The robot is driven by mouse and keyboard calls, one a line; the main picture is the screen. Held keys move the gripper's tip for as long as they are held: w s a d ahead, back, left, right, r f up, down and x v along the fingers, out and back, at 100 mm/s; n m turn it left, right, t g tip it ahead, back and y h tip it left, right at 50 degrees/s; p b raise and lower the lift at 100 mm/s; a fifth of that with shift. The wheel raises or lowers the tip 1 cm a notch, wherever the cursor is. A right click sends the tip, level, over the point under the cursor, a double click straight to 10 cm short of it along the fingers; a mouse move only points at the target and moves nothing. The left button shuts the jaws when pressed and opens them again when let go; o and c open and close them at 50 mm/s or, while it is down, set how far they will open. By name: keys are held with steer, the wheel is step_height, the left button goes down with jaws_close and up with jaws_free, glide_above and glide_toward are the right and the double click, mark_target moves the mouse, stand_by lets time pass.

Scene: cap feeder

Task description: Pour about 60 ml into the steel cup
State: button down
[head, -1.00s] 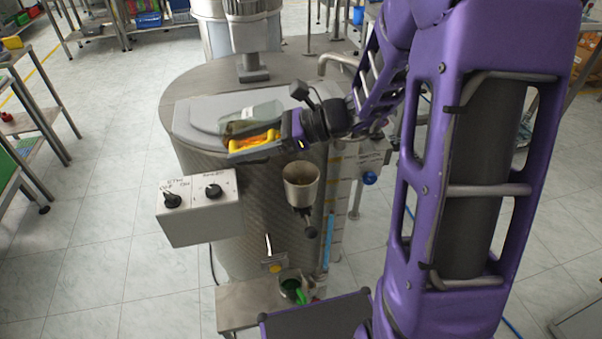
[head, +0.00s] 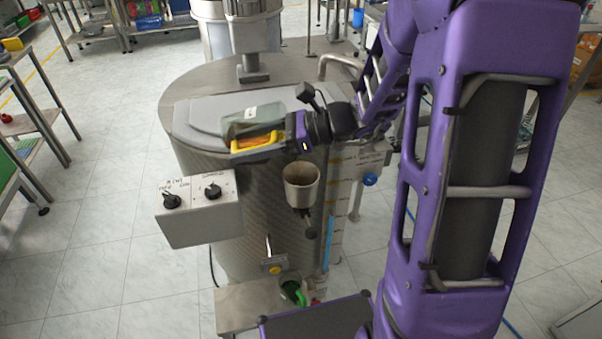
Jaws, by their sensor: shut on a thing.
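A translucent grey-green bottle (head: 252,117) with a small white label lies nearly on its side in the view, over the tank's lid. My gripper (head: 257,143), with yellow fingers, is shut on the bottle along its near side. The fingers hide part of the bottle, and I cannot tell how much liquid is in it. The steel cup (head: 302,188) is mounted on the front of the tank, upright and open at the top, below and to the right of the gripper. Its inside looks brownish. The bottle is apart from the cup, and no stream shows between them.
The round steel tank (head: 255,225) fills the middle. A grey control box (head: 198,208) with two knobs juts out at its left front. A pipe (head: 340,60) bends at the back right. A green container (head: 292,291) sits on a low shelf (head: 245,300).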

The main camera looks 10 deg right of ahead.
steer(key=shift+r, duration=0.1)
steer(key=shift+w+a+r+h+p, duration=0.1)
steer(key=shift+a+r+h+p, duration=0.4)
steer(key=shift+p, duration=0.6)
steer(key=p, duration=0.2)
steer(key=shift+r+h+p, duration=0.3)
steer(key=shift+r+h, duration=0.1)
steer(key=shift+d+f+g+h+b, duration=0.1)
steer(key=shift+f+g+h+b, duration=0.3)
steer(key=shift+f+h, duration=0.35)
steer(key=shift+d+r+h, duration=0.1)
steer(key=shift+r+h, duration=0.15)
steer(key=shift+h, duration=0.6)
steer(key=shift+g, duration=0.3)
